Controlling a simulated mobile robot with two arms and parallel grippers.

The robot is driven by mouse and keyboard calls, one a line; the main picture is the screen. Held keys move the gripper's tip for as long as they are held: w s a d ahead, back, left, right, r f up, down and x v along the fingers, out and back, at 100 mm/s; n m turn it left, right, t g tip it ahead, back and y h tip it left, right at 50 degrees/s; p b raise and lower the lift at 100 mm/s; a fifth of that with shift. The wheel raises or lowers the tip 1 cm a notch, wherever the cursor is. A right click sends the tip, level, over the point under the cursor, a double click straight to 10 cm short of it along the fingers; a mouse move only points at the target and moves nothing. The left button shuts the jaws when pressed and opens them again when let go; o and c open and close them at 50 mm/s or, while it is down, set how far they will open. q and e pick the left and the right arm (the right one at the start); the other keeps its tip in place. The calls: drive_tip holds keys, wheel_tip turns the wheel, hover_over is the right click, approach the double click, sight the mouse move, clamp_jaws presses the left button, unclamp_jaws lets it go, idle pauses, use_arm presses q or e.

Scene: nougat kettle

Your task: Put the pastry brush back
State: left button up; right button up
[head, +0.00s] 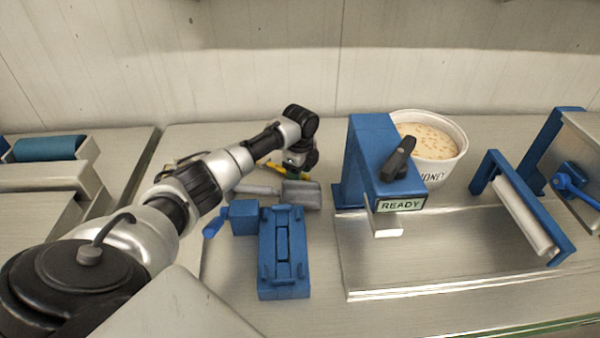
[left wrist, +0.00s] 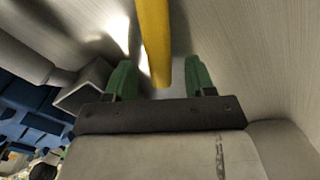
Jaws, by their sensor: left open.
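A yellow bar, probably the handle of the pastry brush (left wrist: 154,40), runs between the two green fingers of my left gripper (left wrist: 160,78) in the left wrist view. The fingers stand apart, with a gap on each side of the handle. In the head view, my left gripper (head: 299,174) is low over the worktop behind a grey metal tool, and a bit of yellow brush (head: 275,166) shows beside it. The arm hides most of the brush, and its bristles cannot be made out. My right gripper is out of view.
The grey scoop-like tool (head: 300,194) lies just in front of my left gripper. A blue fixture (head: 284,265) stands nearer.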

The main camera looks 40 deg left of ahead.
use_arm(q)
wheel_tip(320, 180, up, 10)
drive_tip(key=b, duration=0.1)
drive_tip(key=shift+r, duration=0.15)
idle(0.5)
